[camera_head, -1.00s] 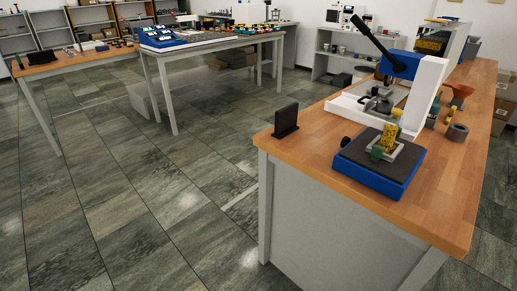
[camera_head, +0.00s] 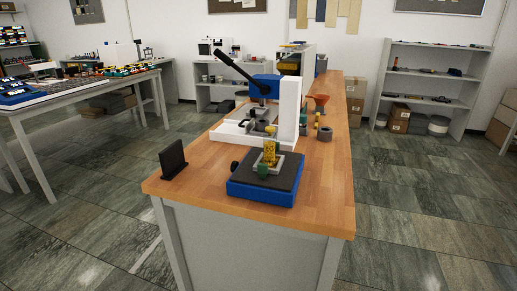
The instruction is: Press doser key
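No part clearly marked as a doser key can be told at this distance. A blue press device (camera_head: 265,86) with a long black lever and a white upright stands on the wooden bench (camera_head: 213,185). In front of it, near the bench's front edge, is a blue-based unit with a dark top (camera_head: 261,187). A small grey frame with a yellow block (camera_head: 269,153) and a green piece (camera_head: 262,171) sits on that top. An orange funnel-like piece (camera_head: 319,101) stands behind to the right. My gripper is not in view.
A black upright plate (camera_head: 173,160) stands at the bench's left front corner. A grey ring-shaped part (camera_head: 325,134) lies at the right. A grey table (camera_head: 87,86) with parts is at the left, shelves (camera_head: 427,86) at the back right. Tiled floor is open on both sides.

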